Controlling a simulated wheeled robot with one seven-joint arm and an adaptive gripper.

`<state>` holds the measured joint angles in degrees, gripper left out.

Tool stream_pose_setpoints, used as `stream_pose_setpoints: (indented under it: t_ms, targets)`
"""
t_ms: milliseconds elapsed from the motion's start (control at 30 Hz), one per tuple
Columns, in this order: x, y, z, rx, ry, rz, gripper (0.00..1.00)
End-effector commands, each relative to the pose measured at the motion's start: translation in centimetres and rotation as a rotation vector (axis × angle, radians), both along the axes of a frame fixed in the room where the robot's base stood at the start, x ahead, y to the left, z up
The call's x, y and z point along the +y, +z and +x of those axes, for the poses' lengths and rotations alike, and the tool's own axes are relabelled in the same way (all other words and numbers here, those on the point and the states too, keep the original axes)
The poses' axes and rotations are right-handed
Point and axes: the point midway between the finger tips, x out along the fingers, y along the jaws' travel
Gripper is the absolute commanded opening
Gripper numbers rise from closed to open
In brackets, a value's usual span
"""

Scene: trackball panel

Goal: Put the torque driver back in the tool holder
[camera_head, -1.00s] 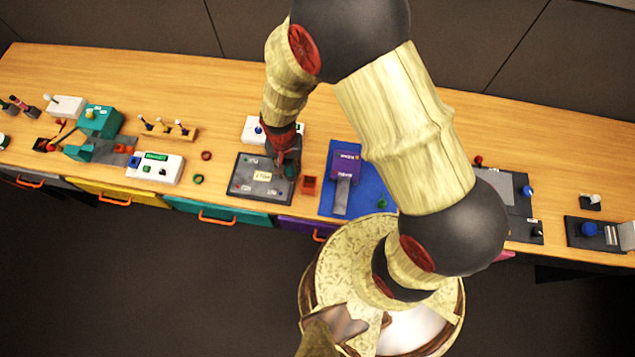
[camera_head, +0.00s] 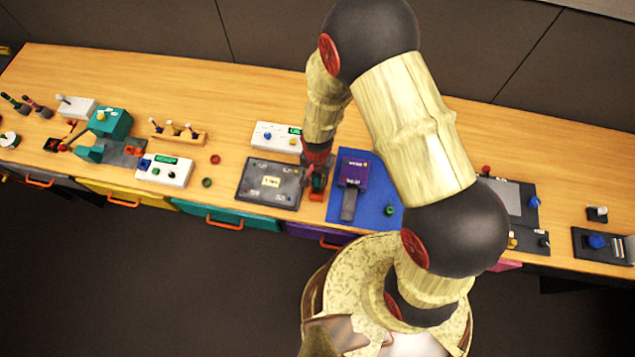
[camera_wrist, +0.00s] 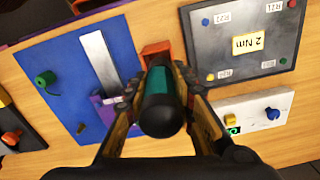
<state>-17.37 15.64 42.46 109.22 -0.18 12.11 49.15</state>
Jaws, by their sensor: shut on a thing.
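The torque driver (camera_wrist: 161,105), with a dark round handle end and a teal band, is between the fingers of my gripper (camera_wrist: 163,82) in the wrist view. My gripper is shut on it. The tool holder, a small open orange box (camera_wrist: 156,49), shows just beyond the driver, beside the grey panel. The driver appears lined up over the holder, but its lower end is hidden, so I cannot tell whether it is inside.
The grey panel (camera_head: 254,195) with a "2 Nm" label lies left of my gripper. The blue mat (camera_head: 376,207) with a purple block (camera_head: 354,168) and a green knob lies close on the right. A white box (camera_head: 273,138) stands behind. Red and green rings lie further left.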

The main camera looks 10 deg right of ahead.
Motion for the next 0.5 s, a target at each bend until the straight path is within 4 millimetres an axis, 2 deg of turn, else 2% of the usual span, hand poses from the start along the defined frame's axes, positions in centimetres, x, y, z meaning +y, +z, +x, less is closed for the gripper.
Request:
stream_pose_setpoints:
  t_ms: [100, 200, 500]
  targets:
    - [0.0, -1.9, -0.1, 0.004, 0.0, -0.001, 0.0]
    - [0.0, -2.9, -0.1, 0.003, 0.0, -0.001, 0.0]
    - [0.0, -3.2, 0.0, 0.001, 0.0, -0.001, 0.0]
